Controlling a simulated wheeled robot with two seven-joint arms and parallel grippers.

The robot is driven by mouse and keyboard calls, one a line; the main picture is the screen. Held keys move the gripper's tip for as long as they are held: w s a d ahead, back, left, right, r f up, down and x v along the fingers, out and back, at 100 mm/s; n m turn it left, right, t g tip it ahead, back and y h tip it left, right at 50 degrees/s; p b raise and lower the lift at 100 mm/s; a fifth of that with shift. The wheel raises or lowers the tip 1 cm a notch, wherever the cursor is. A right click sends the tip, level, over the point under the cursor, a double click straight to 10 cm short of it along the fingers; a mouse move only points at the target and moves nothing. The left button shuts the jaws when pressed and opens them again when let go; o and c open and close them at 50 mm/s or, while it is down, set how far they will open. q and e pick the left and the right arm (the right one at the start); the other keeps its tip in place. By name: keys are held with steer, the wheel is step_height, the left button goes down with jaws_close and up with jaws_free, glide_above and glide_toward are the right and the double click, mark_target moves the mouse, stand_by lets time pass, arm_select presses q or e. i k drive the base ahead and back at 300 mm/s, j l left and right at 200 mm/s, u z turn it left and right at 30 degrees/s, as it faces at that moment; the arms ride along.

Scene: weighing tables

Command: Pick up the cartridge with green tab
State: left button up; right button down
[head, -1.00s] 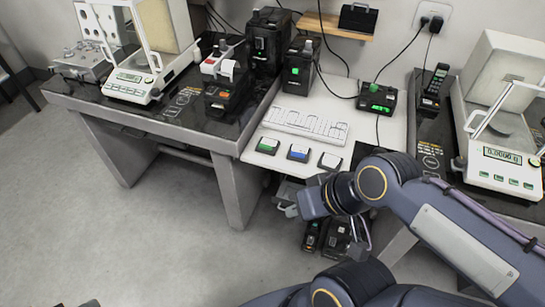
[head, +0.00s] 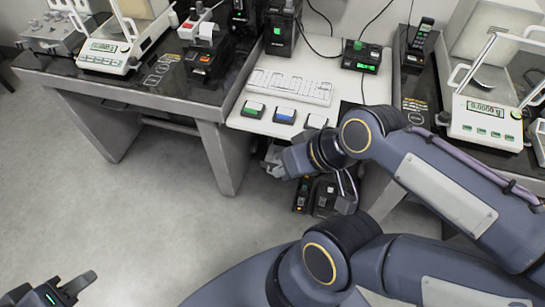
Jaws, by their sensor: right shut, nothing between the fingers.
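The cartridge with the green tab (head: 253,109) lies on the white middle table, at the left of a short row near the front edge. Beside it are a cartridge with a blue tab (head: 285,115) and one with a white tab (head: 316,121). My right gripper (head: 272,162) is in front of and below that table edge, close to the row but apart from it. It is shut and empty. My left gripper (head: 50,288) is at the bottom left over the floor, far from the cartridges. Its fingers look spread, though it is partly cut off.
A white keyboard-like panel (head: 290,86) lies behind the cartridges. A black device with a green display (head: 361,56) stands at the back. Balances stand on the left (head: 108,55) and right (head: 480,118) tables. Dark devices (head: 325,198) sit below the middle table. The floor at left is clear.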

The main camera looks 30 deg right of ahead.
mark_target(250, 109)
steer(key=i+l+u, duration=0.1)
steer(key=l+u, duration=0.3)
steer(key=l, duration=0.15)
steer(key=l+u, duration=0.4)
steer(key=l, duration=0.15)
steer(key=l+u, duration=0.4)
steer(key=l, duration=0.15)
